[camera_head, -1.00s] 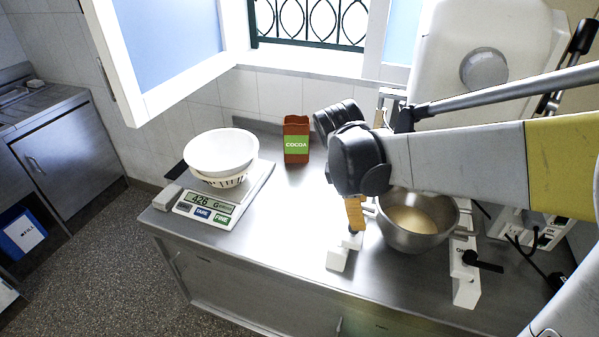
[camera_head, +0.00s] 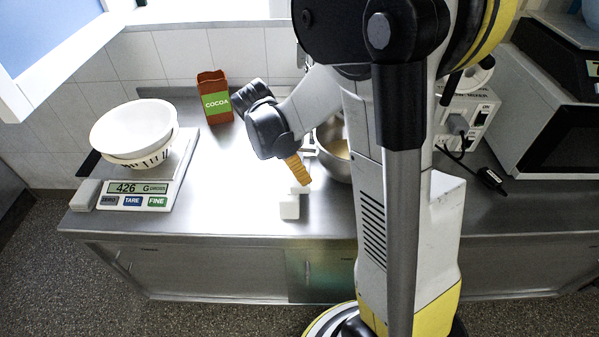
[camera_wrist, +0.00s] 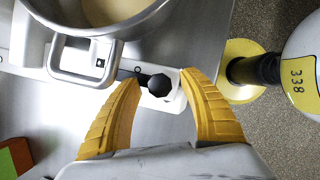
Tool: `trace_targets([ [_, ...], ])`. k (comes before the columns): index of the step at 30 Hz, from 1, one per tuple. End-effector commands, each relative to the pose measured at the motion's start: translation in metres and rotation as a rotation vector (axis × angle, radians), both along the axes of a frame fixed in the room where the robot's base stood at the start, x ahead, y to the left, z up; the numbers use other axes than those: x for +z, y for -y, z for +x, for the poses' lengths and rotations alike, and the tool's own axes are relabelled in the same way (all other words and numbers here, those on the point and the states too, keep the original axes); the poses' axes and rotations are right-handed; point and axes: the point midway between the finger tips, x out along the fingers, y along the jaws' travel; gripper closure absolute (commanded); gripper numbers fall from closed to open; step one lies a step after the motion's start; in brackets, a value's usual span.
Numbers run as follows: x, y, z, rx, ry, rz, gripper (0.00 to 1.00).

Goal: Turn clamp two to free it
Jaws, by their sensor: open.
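A clamp with a black faceted knob (camera_wrist: 159,85) sits on a white mixer foot beside the bowl's handle in the wrist view. My gripper (camera_wrist: 162,76) is open, with one yellow finger on each side of the knob; I cannot tell whether either touches it. The metal mixing bowl (camera_wrist: 150,22) has pale contents and a squared handle (camera_wrist: 82,62). In the head view, my gripper (camera_head: 298,170) points down near the white foot (camera_head: 289,207), and its orange finger hides the knob. My arm covers much of the bowl (camera_head: 325,158) and mixer.
On the steel counter (camera_head: 240,215), a scale (camera_head: 135,195) reading 426 carries white bowls (camera_head: 133,128). A cocoa carton (camera_head: 214,98) stands at the back. A microwave (camera_head: 545,115) is at the right. The counter between scale and gripper is clear.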

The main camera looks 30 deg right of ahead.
Motion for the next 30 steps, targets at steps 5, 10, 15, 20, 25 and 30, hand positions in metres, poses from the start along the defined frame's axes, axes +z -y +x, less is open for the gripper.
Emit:
trace_targets([
  [5, -0.0033, 0.0017, -0.0004, -0.001, 0.0, 0.0, 0.5],
  [10, -0.0028, 0.0016, -0.0003, 0.0, 0.0, 0.0, 0.54],
  [15, -0.0028, 0.0016, -0.0003, 0.0, 0.0, 0.0, 1.0],
  [20, -0.0029, 0.0015, -0.0004, 0.0, 0.0, 0.0, 1.0],
  [25, -0.0032, 0.0014, -0.0006, 0.007, 0.0, 0.0, 1.0],
  [30, -0.0032, 0.0013, -0.0006, 0.049, 0.001, 0.001, 1.0],
])
